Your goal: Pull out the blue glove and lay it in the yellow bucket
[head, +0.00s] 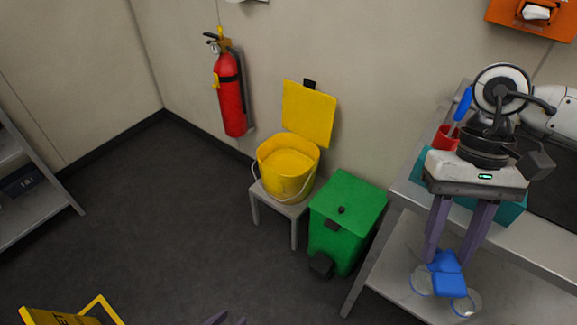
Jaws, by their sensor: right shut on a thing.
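The yellow bucket (285,178) stands on a small grey stool by the wall, its yellow lid (309,114) raised at the back and its wire handle hanging at the side. My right gripper (447,262) points down at the right and is shut on the blue glove (450,285). The glove hangs below the fingertips, in front of the bench's lower shelf; whether it touches the shelf I cannot tell. The bucket is well to the left of this gripper. Only purple tips of my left gripper (222,319) show at the bottom edge.
A green pedal bin (345,221) stands between the stool and the bench (402,192). Clear round dishes (467,303) lie near the glove. A red cup (444,138) stands on the bench. A yellow floor sign (62,314) is at bottom left. The middle floor is clear.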

